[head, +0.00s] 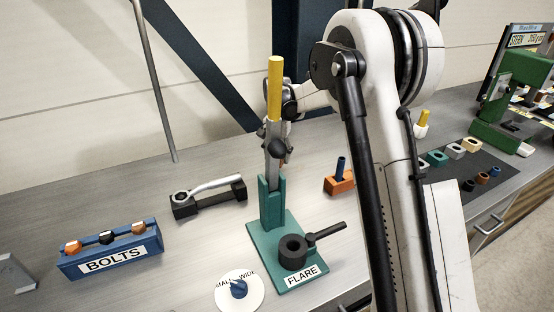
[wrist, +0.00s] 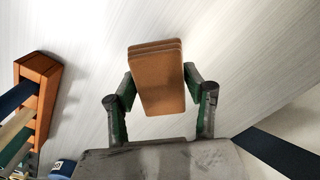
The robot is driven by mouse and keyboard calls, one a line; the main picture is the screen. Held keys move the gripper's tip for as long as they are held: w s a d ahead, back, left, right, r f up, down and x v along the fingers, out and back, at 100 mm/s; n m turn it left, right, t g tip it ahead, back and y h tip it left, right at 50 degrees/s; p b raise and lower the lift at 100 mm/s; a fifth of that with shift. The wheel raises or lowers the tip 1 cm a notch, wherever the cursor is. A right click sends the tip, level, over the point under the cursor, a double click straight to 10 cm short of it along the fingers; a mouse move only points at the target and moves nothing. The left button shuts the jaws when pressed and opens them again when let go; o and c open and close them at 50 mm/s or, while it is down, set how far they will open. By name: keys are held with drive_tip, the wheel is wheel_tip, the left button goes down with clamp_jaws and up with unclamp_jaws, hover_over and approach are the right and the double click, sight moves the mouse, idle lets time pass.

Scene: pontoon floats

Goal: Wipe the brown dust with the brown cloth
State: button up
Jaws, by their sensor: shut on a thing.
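In the wrist view my gripper (wrist: 160,92) is shut on the brown cloth (wrist: 158,85), a flat folded pad of several layers held between its two green-and-grey fingers. Pale, brushed grey surface shows around the cloth. I cannot tell whether the cloth touches it. In the head view my arm reaches behind the yellow-handled tool, and the cloth cannot be made out there. I see no brown dust in either view; it may be hidden behind my arm or the tool.
The teal FLARE stand (head: 272,240) with its upright yellow lever (head: 275,88) stands mid-bench. A blue BOLTS rack (head: 107,250), black clamp (head: 208,196) and orange block (head: 340,183) are nearby. A wooden-ended rack (wrist: 38,95) is left in the wrist view.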

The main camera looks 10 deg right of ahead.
drive_tip(key=shift+r+p, duration=0.35)
drive_tip(key=shift+r, duration=0.75)
